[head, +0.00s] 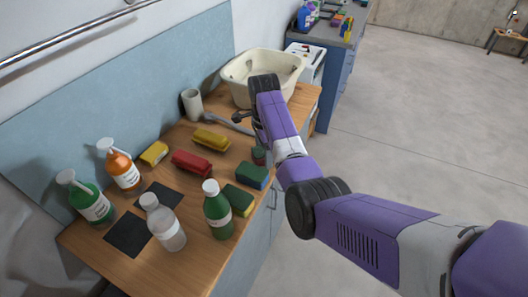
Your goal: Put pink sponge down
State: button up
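No pink sponge can be made out in the head view. My arm reaches from the lower right over the wooden counter (190,252), with its dark end in front of the cream basin (240,68). My gripper (247,119) is mostly hidden behind my own wrist; only a dark part shows at its left, above the counter. I cannot see its fingertips or whether it holds anything. Two green-and-yellow sponges, one nearer (238,200) and one farther (252,176), lie at the counter's front edge. A small red-and-green item (259,155) sits just behind them.
A red brush (192,163), a yellow brush (210,139) and a yellow sponge (153,153) lie mid-counter. Orange (124,172), green (92,204), clear (165,226) and dark green (218,212) bottles stand near two black squares. A white cup (192,104) stands behind. Open floor (430,130) lies right.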

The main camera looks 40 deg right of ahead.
jog(key=shift+r, duration=0.1)
notch_tip(320, 180, up, 11)
jog(key=shift+f+p, duration=0.15)
jog(key=shift+p, duration=0.85)
jog(key=shift+r+p, duration=0.6)
jog(key=shift+r, duration=0.15)
jog(key=shift+w, duration=0.1)
